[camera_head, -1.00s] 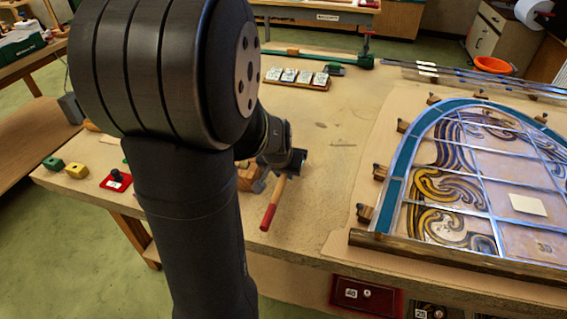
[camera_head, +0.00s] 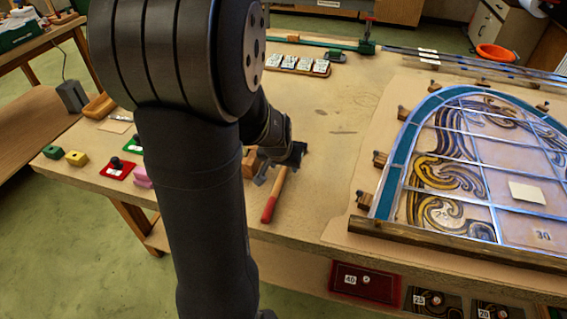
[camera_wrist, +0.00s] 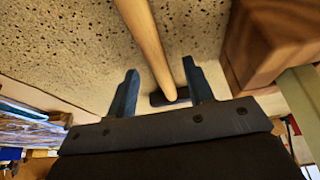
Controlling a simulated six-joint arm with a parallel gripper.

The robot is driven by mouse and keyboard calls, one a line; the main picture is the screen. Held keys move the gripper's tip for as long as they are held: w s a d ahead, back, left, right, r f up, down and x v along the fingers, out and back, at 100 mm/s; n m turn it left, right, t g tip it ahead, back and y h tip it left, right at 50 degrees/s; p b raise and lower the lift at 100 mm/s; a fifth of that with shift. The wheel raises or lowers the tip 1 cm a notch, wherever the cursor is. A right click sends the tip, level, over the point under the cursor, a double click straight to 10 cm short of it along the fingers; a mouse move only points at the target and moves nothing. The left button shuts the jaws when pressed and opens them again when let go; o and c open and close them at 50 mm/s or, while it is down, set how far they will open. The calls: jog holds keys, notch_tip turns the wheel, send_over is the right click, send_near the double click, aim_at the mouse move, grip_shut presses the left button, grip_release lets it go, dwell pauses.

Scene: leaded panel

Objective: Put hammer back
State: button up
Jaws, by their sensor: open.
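The hammer has a wooden shaft, a red grip (camera_head: 270,205) and a dark head. It is at the front of the workbench, its grip pointing toward the front edge. In the wrist view its shaft (camera_wrist: 148,40) runs down from the top to the dark head (camera_wrist: 168,98). My gripper (camera_wrist: 161,85) is open, one finger on each side of the shaft near the head. I see gaps beside the shaft, so the fingers are not closed on it. In the head view my arm partly hides the gripper and the hammer's head end.
A wooden block (camera_head: 251,161) stands close beside the hammer and shows large in the wrist view (camera_wrist: 270,40). The arched leaded panel (camera_head: 470,165) lies to the right, edged by small blocks. A red tray (camera_head: 117,169) and coloured blocks are left. Bench between hammer and panel is clear.

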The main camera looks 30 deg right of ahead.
jog(key=v, duration=1.7)
jog(key=shift+r, duration=0.2)
jog(key=shift+f, duration=0.1)
jog(key=x, duration=1.7)
